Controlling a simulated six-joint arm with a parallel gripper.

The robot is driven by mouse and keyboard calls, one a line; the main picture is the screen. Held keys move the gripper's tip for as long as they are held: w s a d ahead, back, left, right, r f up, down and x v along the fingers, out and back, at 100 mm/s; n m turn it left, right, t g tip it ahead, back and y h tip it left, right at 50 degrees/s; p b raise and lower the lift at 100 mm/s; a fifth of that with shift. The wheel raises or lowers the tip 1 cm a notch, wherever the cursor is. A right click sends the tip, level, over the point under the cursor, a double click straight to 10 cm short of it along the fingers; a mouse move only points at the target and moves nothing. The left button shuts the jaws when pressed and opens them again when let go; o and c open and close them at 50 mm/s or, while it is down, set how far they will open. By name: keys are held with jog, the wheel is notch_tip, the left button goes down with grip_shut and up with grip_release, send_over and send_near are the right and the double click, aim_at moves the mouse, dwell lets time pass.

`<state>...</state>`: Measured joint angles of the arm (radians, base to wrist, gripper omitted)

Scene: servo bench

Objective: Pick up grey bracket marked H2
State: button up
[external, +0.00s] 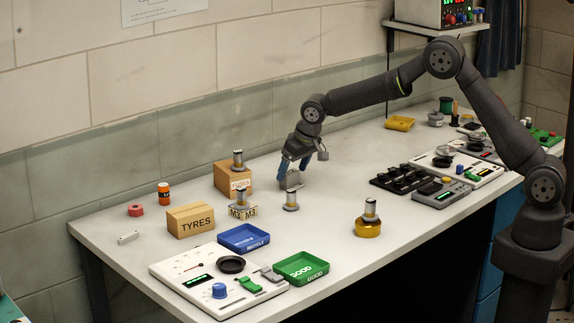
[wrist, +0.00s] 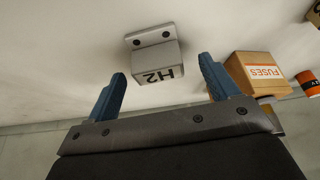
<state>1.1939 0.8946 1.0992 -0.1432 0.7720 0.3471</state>
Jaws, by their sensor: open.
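The grey bracket marked H2 (wrist: 152,55) lies on the bench in the wrist view, its black lettering upside down and two dark holes in its flange. In the external view the bracket (external: 292,181) is a small grey shape just below my gripper (external: 293,168). In the wrist view the two blue fingers of my gripper (wrist: 162,85) are spread apart and empty. The bracket shows between and just beyond the fingertips, with gaps on both sides. I cannot tell how high the fingertips are above the bench.
The bench to the right of the bracket (external: 335,180) is clear.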

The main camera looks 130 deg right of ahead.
aim_at(291, 172)
jog(key=x, duration=0.3)
jog(key=shift+s+d+f, duration=0.1)
jog(key=shift+s+f, duration=0.05)
jog(key=c, duration=1)
jog(key=shift+c, duration=0.4)
